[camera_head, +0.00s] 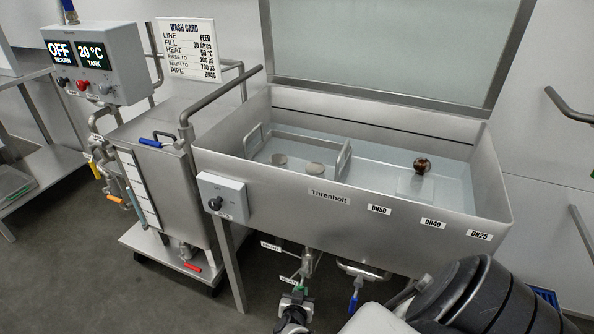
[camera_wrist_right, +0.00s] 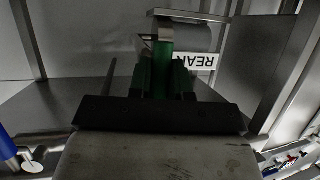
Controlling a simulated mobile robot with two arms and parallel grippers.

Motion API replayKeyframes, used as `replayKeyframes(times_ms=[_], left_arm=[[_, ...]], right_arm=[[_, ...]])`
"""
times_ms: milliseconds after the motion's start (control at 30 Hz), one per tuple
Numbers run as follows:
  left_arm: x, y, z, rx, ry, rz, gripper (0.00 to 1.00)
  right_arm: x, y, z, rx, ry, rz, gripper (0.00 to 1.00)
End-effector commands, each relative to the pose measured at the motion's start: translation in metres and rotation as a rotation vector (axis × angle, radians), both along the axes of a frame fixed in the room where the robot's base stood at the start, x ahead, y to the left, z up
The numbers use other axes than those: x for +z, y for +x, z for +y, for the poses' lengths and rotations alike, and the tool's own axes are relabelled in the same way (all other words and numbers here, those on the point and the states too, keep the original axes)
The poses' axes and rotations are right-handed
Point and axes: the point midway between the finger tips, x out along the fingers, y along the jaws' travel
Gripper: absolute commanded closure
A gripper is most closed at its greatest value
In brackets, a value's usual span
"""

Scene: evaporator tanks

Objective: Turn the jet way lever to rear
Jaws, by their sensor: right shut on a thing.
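The green jet way lever (camera_head: 300,289) is below the front of the sink, on the pipework under the "Threnholt" plate. In the right wrist view the green lever (camera_wrist_right: 163,52) points up the picture, beside a white label reading REAR (camera_wrist_right: 196,62), seen upside down. My right gripper (camera_wrist_right: 161,85) is shut on the lever, and its dark body hides the near part. In the head view my right gripper (camera_head: 294,310) is at the bottom, against the green lever. Which way the lever is set is not clear. My left gripper is not in view.
The steel sink (camera_head: 270,195) stands above the lever. A blue-handled valve (camera_head: 353,302) hangs to the right of it. A wheeled tank (camera_head: 165,185) with a red handle (camera_head: 192,267) stands at left. The floor between has some free room.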

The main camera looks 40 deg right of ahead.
Motion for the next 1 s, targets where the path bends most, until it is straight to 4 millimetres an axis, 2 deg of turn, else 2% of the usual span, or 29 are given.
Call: replayKeyframes(times_ms=[567, 600, 767, 1000], left_arm=[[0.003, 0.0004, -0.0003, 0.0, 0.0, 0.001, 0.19], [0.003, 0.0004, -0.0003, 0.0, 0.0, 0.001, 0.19], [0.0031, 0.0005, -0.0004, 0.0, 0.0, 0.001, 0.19], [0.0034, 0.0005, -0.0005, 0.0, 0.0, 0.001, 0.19]], right_arm=[[-0.0024, -0.0051, 0.0003, 0.003, -0.012, 0.04, 1.0], [-0.0024, -0.0052, 0.0003, 0.003, -0.012, 0.04, 0.8], [-0.0015, -0.0044, -0.0002, 0.001, -0.012, 0.037, 0.56], [-0.0004, -0.0036, -0.0009, 0.0, -0.013, 0.034, 0.56]])
